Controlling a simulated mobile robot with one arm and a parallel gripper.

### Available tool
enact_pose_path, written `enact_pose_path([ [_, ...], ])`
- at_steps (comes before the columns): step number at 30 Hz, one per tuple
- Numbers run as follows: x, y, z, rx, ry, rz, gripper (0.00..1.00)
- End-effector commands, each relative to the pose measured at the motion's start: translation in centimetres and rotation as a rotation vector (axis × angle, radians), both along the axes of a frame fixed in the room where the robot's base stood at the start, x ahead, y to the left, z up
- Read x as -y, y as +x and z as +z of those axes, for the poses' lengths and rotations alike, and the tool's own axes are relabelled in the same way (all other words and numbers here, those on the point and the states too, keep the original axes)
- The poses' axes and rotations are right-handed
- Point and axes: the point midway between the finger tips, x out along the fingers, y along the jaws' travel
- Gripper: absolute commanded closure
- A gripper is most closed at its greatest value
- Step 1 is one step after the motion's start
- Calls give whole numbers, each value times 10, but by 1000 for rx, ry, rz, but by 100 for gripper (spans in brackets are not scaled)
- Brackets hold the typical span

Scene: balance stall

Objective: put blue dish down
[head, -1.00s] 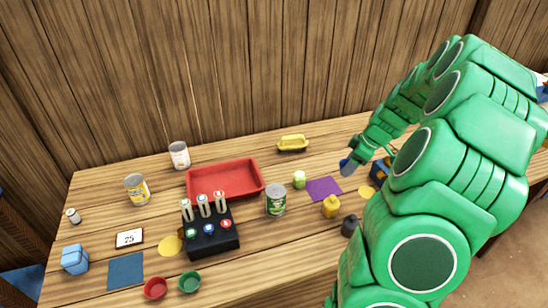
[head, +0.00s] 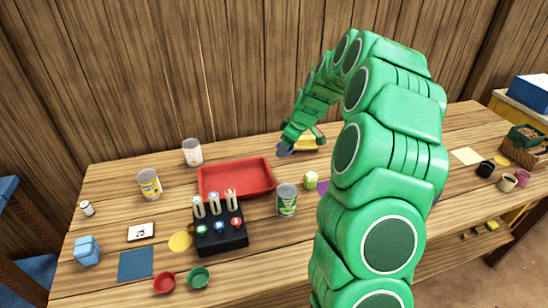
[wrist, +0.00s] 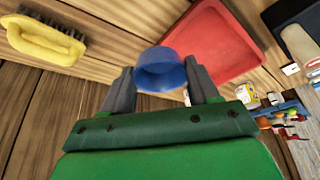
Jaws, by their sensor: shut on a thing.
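The blue dish (wrist: 160,72) is a small round cup held between the two fingers of my gripper (wrist: 160,84) in the wrist view. In the head view the gripper (head: 287,145) is above the back of the table, right of the red tray (head: 201,191), and the dish (head: 284,151) shows as a small bluish patch at its tip. A red dish (head: 164,283) and a green dish (head: 198,278) stand at the front of the table. A blue square mat (head: 136,266) lies left of them. A purple mat (head: 323,187) is mostly hidden by my arm.
A yellow brush (wrist: 42,40) lies beside the gripper. Cans and a light-blue block (head: 87,251) are at the left. Wood shows bare between tray and brush.

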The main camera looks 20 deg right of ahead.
Motion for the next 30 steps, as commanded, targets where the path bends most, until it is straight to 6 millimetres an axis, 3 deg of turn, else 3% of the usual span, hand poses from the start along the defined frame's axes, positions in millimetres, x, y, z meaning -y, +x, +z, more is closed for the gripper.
enact_pose_path([
  [6, -15, 10, -1, 1, 2, 0, 75],
  [30, -2, 92, -39, -1, 1, -1, 75],
])
